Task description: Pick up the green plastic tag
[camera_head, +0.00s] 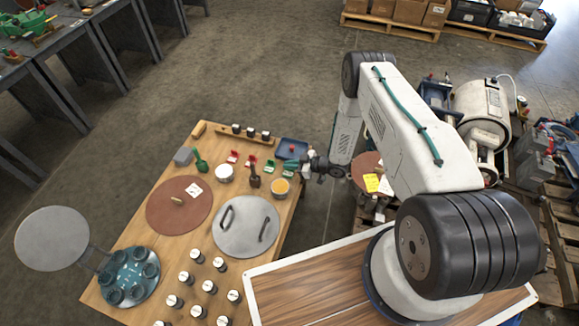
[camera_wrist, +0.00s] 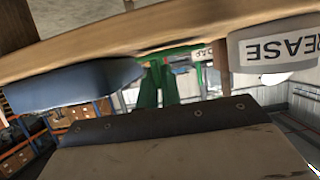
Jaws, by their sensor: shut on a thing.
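Two green plastic tags lie near the right edge of the wooden table in the head view, one (camera_head: 270,165) a little left of the other (camera_head: 288,169). My gripper (camera_head: 303,168) is low at the table's right edge, with its tip at the right-hand green tag. In the wrist view green plastic (camera_wrist: 158,86) shows just beyond the dark gripper part filling the lower middle. The jaws are shut on the green tag; the fingertips and the grip itself are mostly hidden.
A blue tray (camera_head: 292,148) stands just behind my gripper, and a yellow-topped tin (camera_head: 280,188) in front. Red tags (camera_head: 250,160), a white tin (camera_head: 224,173) and a steel lid (camera_head: 246,227) are farther left. A loaded pallet (camera_head: 366,208) stands right of the table.

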